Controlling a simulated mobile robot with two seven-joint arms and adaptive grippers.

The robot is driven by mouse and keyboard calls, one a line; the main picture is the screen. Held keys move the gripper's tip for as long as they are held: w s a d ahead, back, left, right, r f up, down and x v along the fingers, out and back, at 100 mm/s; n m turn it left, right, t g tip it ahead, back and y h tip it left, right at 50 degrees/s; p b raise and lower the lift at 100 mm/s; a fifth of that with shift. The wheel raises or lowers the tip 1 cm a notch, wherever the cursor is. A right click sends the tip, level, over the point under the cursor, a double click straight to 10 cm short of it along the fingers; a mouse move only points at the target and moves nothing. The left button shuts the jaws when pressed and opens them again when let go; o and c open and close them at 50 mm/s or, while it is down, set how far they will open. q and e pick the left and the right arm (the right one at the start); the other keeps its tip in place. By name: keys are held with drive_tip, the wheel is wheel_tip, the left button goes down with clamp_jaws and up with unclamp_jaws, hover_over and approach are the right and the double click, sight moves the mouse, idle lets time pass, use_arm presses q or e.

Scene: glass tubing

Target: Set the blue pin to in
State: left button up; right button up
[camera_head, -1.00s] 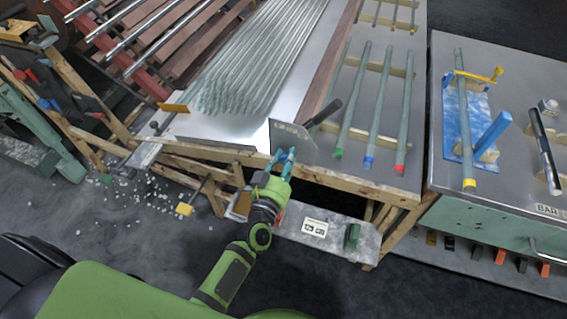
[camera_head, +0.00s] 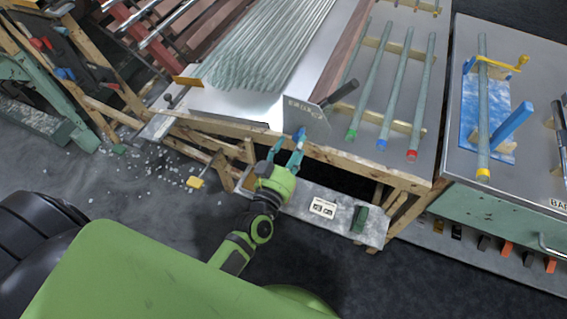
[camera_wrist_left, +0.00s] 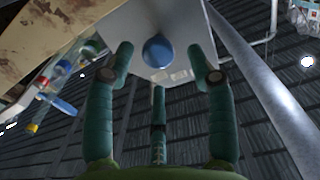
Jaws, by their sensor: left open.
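The blue pin (camera_head: 300,134) shows as a small blue end at the lower edge of a grey lettered plate (camera_head: 305,119) at the table's front. In the left wrist view the pin is a round blue knob (camera_wrist_left: 158,50) on the pale underside or face of a box-like part (camera_wrist_left: 170,22). My left gripper (camera_head: 288,150) is open and empty, just in front of the pin. In the left wrist view its fingers (camera_wrist_left: 160,72) are spread, with the knob beyond and between them. How deep the pin sits cannot be told. My right gripper is not in view.
A dark handle (camera_head: 337,93) sticks out beside the plate. Glass tubes with coloured ends lie on racks to the right, including a red-ended tube (camera_head: 412,155). A low shelf (camera_head: 345,205) runs below the table's wooden front edge.

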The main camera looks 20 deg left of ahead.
use_arm(q)
drive_tip(key=s, duration=0.7)
drive_tip(key=shift+s, duration=0.3)
drive_tip(key=shift+a, duration=0.15)
drive_tip(key=s+f+m+g+h, duration=0.1)
drive_tip(key=s+f+g, duration=0.25)
drive_tip(key=f, duration=0.55)
drive_tip(key=s+f+g, duration=0.2)
drive_tip(key=s+f, duration=0.2)
drive_tip(key=f, duration=0.6)
drive_tip(key=s+f+m+g+h, duration=0.1)
drive_tip(key=s+f+g, duration=0.2)
drive_tip(key=f, duration=0.6)
drive_tip(key=s+a+f+g+y, duration=0.1)
drive_tip(key=s+a+f+g, duration=0.3)
drive_tip(key=s+f, duration=0.3)
drive_tip(key=s+a+f+g+y, duration=0.1)
drive_tip(key=s+a+f+g, duration=0.2)
drive_tip(key=s, duration=1.1)
wheel_tip(320, 180, down, 4)
drive_tip(key=shift+s+a+r+g+y, duration=0.15)
drive_tip(key=shift+s+a+g+y, duration=0.2)
drive_tip(key=shift+g, duration=0.4)
drive_tip(key=shift+w, duration=0.1)
